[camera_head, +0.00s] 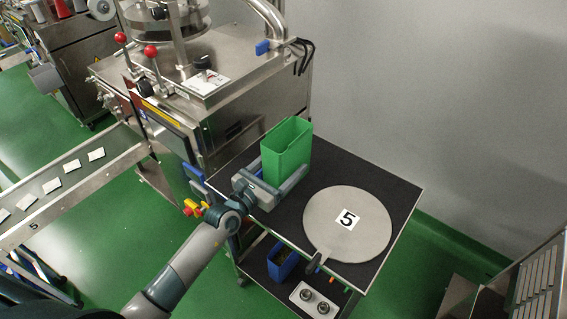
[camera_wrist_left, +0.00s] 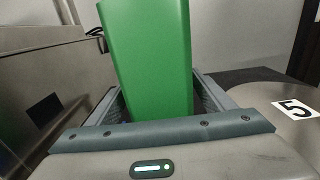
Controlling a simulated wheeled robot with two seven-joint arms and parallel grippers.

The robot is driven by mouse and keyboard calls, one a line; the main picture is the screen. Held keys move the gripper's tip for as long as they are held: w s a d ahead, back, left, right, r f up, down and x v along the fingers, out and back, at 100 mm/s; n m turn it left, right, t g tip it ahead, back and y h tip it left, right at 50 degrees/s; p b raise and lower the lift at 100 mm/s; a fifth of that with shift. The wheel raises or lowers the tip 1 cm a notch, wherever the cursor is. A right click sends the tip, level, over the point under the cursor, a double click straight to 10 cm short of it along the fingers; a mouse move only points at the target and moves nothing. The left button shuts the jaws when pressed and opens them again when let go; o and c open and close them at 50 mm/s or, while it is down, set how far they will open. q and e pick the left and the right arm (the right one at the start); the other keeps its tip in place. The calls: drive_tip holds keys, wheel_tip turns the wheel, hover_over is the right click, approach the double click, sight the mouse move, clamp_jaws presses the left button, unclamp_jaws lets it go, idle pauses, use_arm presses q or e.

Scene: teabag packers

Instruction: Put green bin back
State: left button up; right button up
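The green bin (camera_head: 287,150) is a tall, open-topped container at the back left of the black-topped table (camera_head: 340,172). It also fills the middle of the left wrist view (camera_wrist_left: 150,60), where it leans slightly. My left gripper (camera_head: 281,181) comes in from the front left, with one finger on each side of the bin's lower part. In the left wrist view the fingers (camera_wrist_left: 160,98) lie close against both sides, and the gripper looks shut on the bin. I cannot tell whether the bin's base touches the table. My right gripper is not in view.
A round grey plate marked 5 (camera_head: 347,239) lies on the table right of the bin. A blue bin (camera_head: 283,262) and a box with knobs (camera_head: 313,299) sit on the lower shelf. A steel machine (camera_head: 215,85) stands behind left, a conveyor with teabags (camera_head: 75,180) further left.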

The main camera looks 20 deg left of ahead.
use_arm(q)
drive_tip(key=shift+r, duration=0.15)
drive_tip(key=shift+s+a, duration=0.1)
drive_tip(key=shift+s, duration=0.3)
drive_tip(key=b+v, duration=0.2)
drive_tip(key=v, duration=0.9)
drive_tip(key=shift+b, duration=0.4)
drive_tip(key=shift+s, duration=0.1)
